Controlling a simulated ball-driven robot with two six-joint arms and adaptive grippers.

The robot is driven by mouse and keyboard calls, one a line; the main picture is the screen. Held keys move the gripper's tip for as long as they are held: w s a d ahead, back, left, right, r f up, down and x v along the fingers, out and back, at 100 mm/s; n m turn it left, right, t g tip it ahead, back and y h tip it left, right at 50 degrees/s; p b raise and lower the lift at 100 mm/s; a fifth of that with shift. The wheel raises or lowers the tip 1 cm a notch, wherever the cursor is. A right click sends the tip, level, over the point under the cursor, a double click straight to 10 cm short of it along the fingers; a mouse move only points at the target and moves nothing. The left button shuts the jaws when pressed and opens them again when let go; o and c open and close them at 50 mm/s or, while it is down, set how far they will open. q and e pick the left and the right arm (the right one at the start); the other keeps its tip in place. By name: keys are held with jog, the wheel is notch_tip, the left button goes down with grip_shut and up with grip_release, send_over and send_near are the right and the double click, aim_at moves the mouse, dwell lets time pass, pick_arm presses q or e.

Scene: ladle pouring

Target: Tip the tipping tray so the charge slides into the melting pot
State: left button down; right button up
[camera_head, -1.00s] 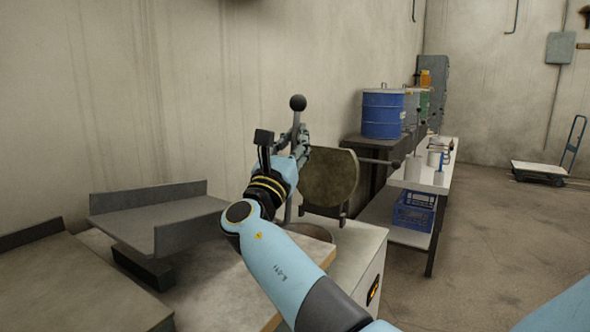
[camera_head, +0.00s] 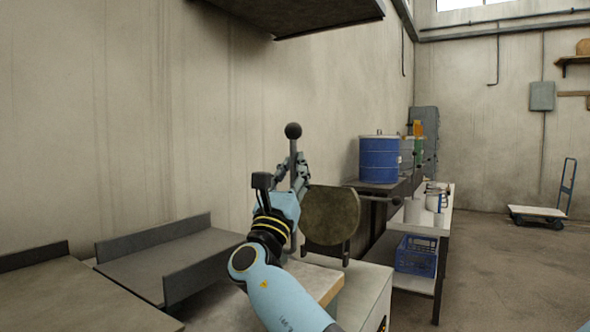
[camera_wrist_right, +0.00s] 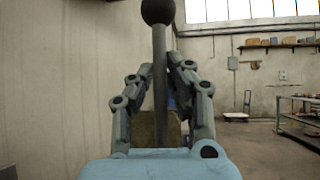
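A grey tray with raised end walls, apparently the tipping tray (camera_head: 165,262), is at the lower left in the head view. I see no charge on its visible surface. An upright lever with a dark ball knob (camera_head: 293,131) stands right of it. My right gripper (camera_head: 300,170) is at the lever below the knob. In the right wrist view, its fingers (camera_wrist_right: 161,66) close in on both sides of the rod (camera_wrist_right: 160,45) and appear shut on it. A round dark lid (camera_head: 331,215) stands upright right of the lever. The melting pot's opening is hidden. My left gripper is out of view.
A grey bench surface (camera_head: 75,295) is at the lower left. A dark hood (camera_head: 300,12) hangs above. A side handle (camera_head: 380,198) sticks out right of the lid. A blue drum (camera_head: 379,159) and blue crate (camera_head: 415,256) stand behind.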

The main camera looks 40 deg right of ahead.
jog(key=o, duration=0.4)
jog(key=shift+a+r, duration=0.1)
jog(key=shift+a, duration=0.25)
jog(key=shift+d, duration=0.2)
notch_tip(320, 180, up, 10)
jog(key=shift+f, duration=0.1)
